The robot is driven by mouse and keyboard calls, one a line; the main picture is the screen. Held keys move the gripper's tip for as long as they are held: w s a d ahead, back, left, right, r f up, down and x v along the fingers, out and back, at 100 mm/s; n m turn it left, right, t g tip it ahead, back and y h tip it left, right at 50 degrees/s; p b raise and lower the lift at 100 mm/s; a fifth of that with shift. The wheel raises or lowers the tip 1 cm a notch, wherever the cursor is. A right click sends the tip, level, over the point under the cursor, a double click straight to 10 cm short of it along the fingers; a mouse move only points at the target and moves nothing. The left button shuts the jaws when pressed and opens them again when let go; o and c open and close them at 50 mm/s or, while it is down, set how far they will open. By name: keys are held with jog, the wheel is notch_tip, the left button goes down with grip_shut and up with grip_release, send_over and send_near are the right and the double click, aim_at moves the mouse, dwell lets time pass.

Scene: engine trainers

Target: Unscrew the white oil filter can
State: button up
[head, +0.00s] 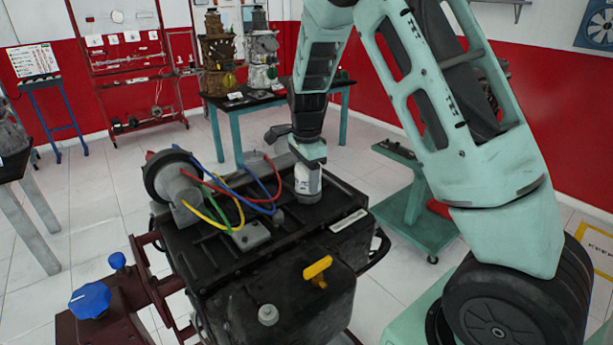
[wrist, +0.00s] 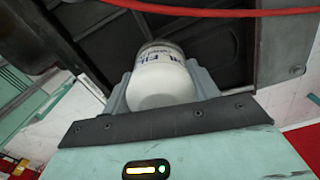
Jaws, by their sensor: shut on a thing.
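The white oil filter can (head: 308,180) stands upright on top of the black engine (head: 290,240) in the head view, near the engine's far edge. My gripper (head: 308,165) comes down on it from above and is shut around its upper part. In the wrist view the white can (wrist: 162,80) sits between the two grey fingers of my gripper (wrist: 163,88), with part of its printed label showing. The can's lower end and its seat on the engine are hard to make out.
A red cable (wrist: 220,11) crosses close beyond the can in the wrist view. Coloured cables and a round distributor-like part (head: 168,175) stand left of the can. A yellow handle (head: 318,267) sticks up at the front. A teal table (head: 235,107) stands behind.

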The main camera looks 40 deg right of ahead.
jog(key=n, duration=0.3)
jog(key=shift+s+n, duration=0.1)
jog(key=shift+n, duration=0.3)
jog(key=n+b, duration=0.1)
jog(key=n, duration=0.3)
jog(key=shift+n, duration=0.3)
jog(key=n, duration=0.4)
jog(key=shift+s+d+n+b, duration=0.1)
jog(key=shift+n+b, duration=0.2)
jog(key=shift+b, duration=0.1)
jog(key=n, duration=0.3)
jog(key=shift+n, duration=0.3)
jog(key=n, duration=0.4)
jog(key=shift+d, duration=0.15)
jog(key=n, duration=0.4)
jog(key=shift+r+p, duration=0.1)
jog(key=shift+p, duration=0.2)
jog(key=n+p, duration=0.1)
jog(key=n, duration=0.3)
jog(key=shift+d+n, duration=0.15)
jog(key=shift+n, duration=0.15)
jog(key=shift+n+p, duration=1)
jog(key=shift+n, duration=1.2)
